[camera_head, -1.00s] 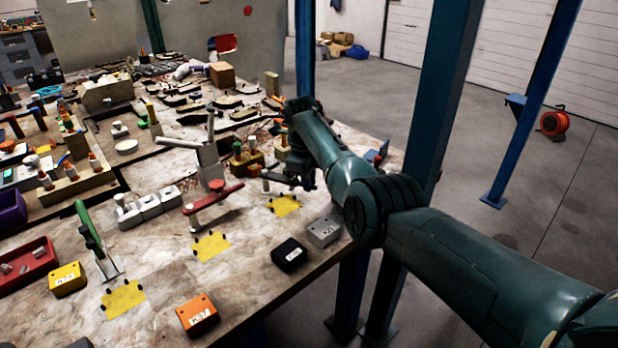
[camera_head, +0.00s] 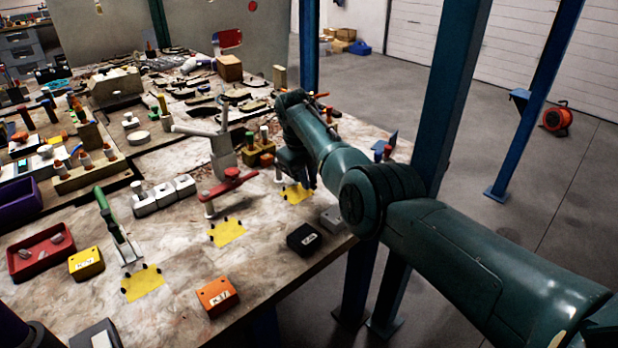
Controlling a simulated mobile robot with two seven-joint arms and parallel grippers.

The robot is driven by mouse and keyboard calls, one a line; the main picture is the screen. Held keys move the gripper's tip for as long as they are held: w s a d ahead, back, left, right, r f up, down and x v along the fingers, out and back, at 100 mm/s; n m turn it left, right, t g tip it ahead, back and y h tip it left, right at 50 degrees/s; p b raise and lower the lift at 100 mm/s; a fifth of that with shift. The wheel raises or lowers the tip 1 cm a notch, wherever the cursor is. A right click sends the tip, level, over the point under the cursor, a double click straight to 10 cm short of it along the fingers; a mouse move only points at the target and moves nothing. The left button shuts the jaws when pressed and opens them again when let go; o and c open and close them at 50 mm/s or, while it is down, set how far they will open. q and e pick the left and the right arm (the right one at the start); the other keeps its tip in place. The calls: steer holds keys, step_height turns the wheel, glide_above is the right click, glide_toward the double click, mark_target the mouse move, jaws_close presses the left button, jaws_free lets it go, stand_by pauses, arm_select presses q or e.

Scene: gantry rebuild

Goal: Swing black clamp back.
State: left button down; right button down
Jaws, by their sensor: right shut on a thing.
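My right gripper (camera_head: 294,172) is at the far end of the dark green arm, low over the bench. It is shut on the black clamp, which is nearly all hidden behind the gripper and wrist. The clamp stands by the rightmost yellow patch (camera_head: 297,194). The red clamp (camera_head: 228,185) stands to its left by the middle yellow patch (camera_head: 227,232). The green clamp (camera_head: 108,218) stands farther left with its handle raised. My left gripper is out of view.
Black (camera_head: 304,239), orange (camera_head: 217,296) and yellow (camera_head: 86,263) boxes lie on the bench near the front. A grey box (camera_head: 332,218) sits under my right arm. A grey upright fixture (camera_head: 222,150) stands behind the red clamp. A blue post (camera_head: 455,100) rises beyond my arm.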

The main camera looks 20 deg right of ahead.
steer(key=shift+a, duration=0.1)
steer(key=c, duration=1.5)
jaws_free()
steer(key=shift+o, duration=0.2)
step_height(320, 180, up, 13)
steer(key=s+a, duration=0.1)
steer(key=a, duration=0.1)
steer(key=shift+a, duration=0.2)
